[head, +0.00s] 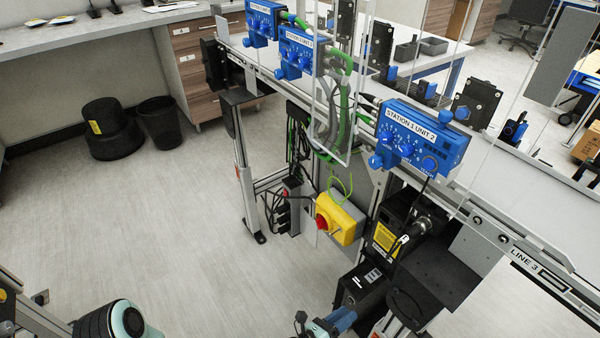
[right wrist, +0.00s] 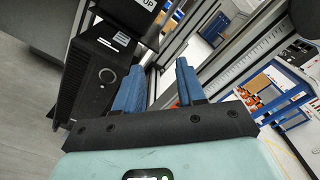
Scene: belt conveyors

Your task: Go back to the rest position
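My right gripper (head: 338,320) shows at the bottom centre of the head view, partly cut off by the lower edge. Its blue fingers are close in front of the dark equipment under the conveyor. In the right wrist view the two blue fingers of this gripper (right wrist: 158,68) stand apart with nothing between them. A black box-shaped unit (right wrist: 92,75) is just left of the fingers in that view; I cannot tell whether they touch it. My left gripper is not in view.
The conveyor (head: 520,190) runs diagonally across the right, carrying blue station control units (head: 420,140). A yellow switch box (head: 340,217) with a red knob hangs below. A black bin (head: 160,122) stands at the back left. The grey floor (head: 120,220) at left is clear.

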